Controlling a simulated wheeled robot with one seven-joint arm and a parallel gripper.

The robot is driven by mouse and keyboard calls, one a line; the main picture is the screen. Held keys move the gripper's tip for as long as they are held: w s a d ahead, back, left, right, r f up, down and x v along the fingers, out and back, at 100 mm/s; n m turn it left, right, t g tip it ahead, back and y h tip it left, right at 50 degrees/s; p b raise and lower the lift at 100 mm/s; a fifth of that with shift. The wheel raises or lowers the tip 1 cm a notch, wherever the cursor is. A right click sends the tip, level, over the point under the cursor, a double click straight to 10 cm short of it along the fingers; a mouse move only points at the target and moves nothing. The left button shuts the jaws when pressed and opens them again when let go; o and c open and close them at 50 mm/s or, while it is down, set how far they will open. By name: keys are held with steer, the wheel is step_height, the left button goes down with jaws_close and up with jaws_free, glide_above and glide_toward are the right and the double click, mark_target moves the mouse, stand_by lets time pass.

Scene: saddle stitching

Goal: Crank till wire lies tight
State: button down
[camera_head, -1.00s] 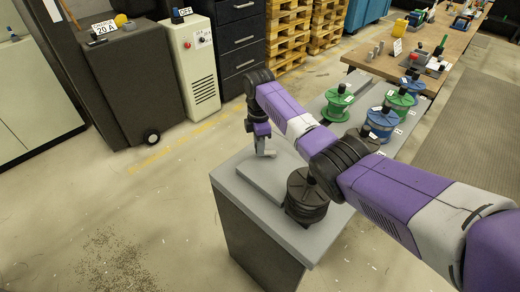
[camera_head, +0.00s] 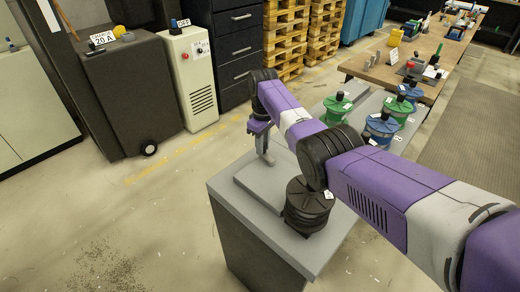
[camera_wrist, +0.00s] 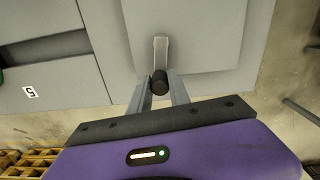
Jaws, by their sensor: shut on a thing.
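In the wrist view a grey crank arm (camera_wrist: 161,50) ends in a dark round knob (camera_wrist: 159,83). My gripper (camera_wrist: 160,90) has its two grey fingers on either side of the knob and is shut on it. In the head view my gripper (camera_head: 266,155) is at the left end of the grey bench, low by the raised grey plate (camera_head: 258,178). The knob is too small to make out there. A black ribbed spool (camera_head: 308,205) stands on the bench near its front corner. I cannot see any wire.
Green spools (camera_head: 338,108) and blue spools (camera_head: 380,127) stand farther back, partly behind my arm. A wooden table (camera_head: 385,72) with small items lies beyond. A dark cabinet (camera_head: 125,95) and a white control box (camera_head: 190,80) stand at the left. The floor left of the bench is clear.

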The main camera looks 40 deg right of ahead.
steer(key=m, duration=0.1)
steer(key=d+m, duration=0.1)
steer(key=m, duration=0.1)
steer(key=d+m, duration=0.1)
steer(key=shift+s+m, duration=0.3)
steer(key=shift+s, duration=0.05)
steer(key=m, duration=0.1)
steer(key=s+d+m+p, duration=0.1)
steer(key=m, duration=0.1)
steer(key=shift+d+r+m, duration=0.1)
steer(key=shift+r+m, duration=0.05)
steer(key=shift+m, duration=0.15)
steer(key=m, duration=0.1)
steer(key=s+m+p, duration=0.1)
steer(key=m, duration=0.1)
steer(key=shift+s+d+m, duration=0.15)
steer(key=shift+d+m, duration=0.15)
steer(key=shift+d, duration=0.1)
steer(key=shift+s+d+m+p, duration=0.1)
steer(key=shift+s+m+p, duration=0.3)
steer(key=shift+m, duration=0.3)
steer(key=shift+s+d+m+p, duration=0.15)
steer(key=shift+m+p, duration=0.3)
steer(key=shift+m, duration=0.25)
steer(key=shift+s+a+m+p, duration=0.1)
steer(key=shift+s+m+p, duration=0.3)
steer(key=shift+m, duration=0.3)
steer(key=c, duration=1.2)
jaws_free()
